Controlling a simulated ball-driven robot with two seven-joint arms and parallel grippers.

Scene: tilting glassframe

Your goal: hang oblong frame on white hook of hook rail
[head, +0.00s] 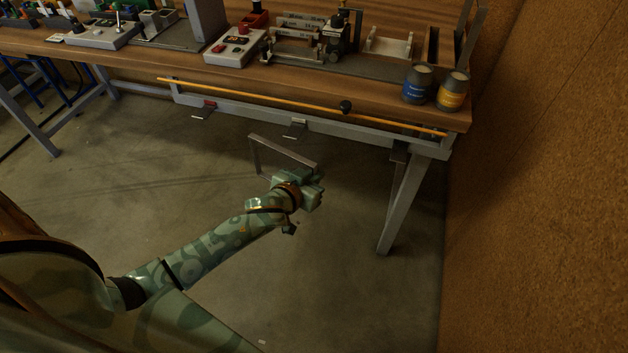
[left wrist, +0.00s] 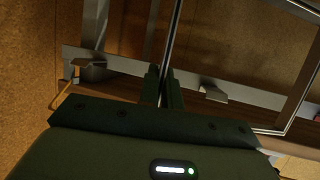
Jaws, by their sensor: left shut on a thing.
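My left gripper (head: 313,178) is shut on one side bar of the oblong frame (head: 283,150), a thin grey rectangle seen through in the middle. The frame is held tilted in front of the bench, below the hook rail (head: 250,112). In the left wrist view the gripper (left wrist: 163,88) pinches the frame's bar (left wrist: 172,40), and its far side (left wrist: 302,85) shows at right. The white hook (head: 295,128) is the middle one on the rail, just above and behind the frame; it also shows in the left wrist view (left wrist: 213,93). Frame and hook appear apart. My right gripper is out of view.
A red hook (head: 205,110) is left of the white hook and a dark hook (head: 400,152) right. An orange rod (head: 290,101) with a black knob runs along the bench edge. Two tins (head: 418,84) stand near the right corner. Bench legs (head: 405,200) and a brown wall (head: 540,200) bound the right.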

